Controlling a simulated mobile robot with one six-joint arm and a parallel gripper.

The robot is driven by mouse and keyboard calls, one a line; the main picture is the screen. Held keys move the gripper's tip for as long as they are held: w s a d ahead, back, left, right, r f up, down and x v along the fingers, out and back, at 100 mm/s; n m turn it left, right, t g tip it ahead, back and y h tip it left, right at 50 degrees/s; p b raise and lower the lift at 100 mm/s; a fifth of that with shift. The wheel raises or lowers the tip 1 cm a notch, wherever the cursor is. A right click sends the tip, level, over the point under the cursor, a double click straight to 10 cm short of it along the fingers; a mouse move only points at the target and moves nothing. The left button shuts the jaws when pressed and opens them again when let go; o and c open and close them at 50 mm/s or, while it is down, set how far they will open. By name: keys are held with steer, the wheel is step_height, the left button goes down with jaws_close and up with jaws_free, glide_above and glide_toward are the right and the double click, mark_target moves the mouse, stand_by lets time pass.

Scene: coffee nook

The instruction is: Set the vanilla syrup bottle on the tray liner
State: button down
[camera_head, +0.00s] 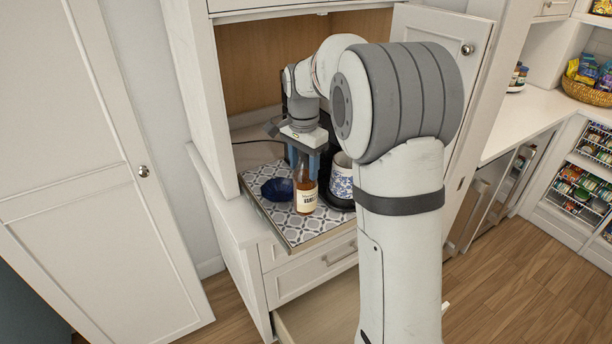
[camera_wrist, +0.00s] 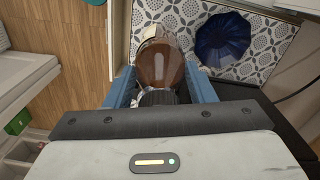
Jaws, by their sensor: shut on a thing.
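The vanilla syrup bottle (camera_head: 306,197), amber with a cream label, is upright over the tray liner (camera_head: 285,226), a grey-and-white patterned sheet on the pulled-out shelf. Its base appears at or very near the liner; I cannot tell whether it touches. My gripper (camera_head: 306,160) is shut on the bottle's upper part from above. In the wrist view, the blue fingers of my gripper (camera_wrist: 161,78) flank the brown bottle (camera_wrist: 165,63), with the liner (camera_wrist: 262,64) beyond. The label text is too small to read.
A dark blue fluted bowl (camera_head: 277,189) sits on the liner left of the bottle; it also shows in the wrist view (camera_wrist: 222,38). A blue-and-white patterned container (camera_head: 341,181) stands close on the right by a black appliance. The liner's front left is clear.

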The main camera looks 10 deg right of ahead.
mark_target(303, 180)
steer(key=shift+a+f+p, duration=0.15)
steer(key=shift+f+p, duration=0.25)
steer(key=shift+f, duration=1.9)
steer(key=c, duration=0.6)
jaws_free()
steer(key=shift+s+f, duration=0.1)
steer(key=shift+f, duration=0.05)
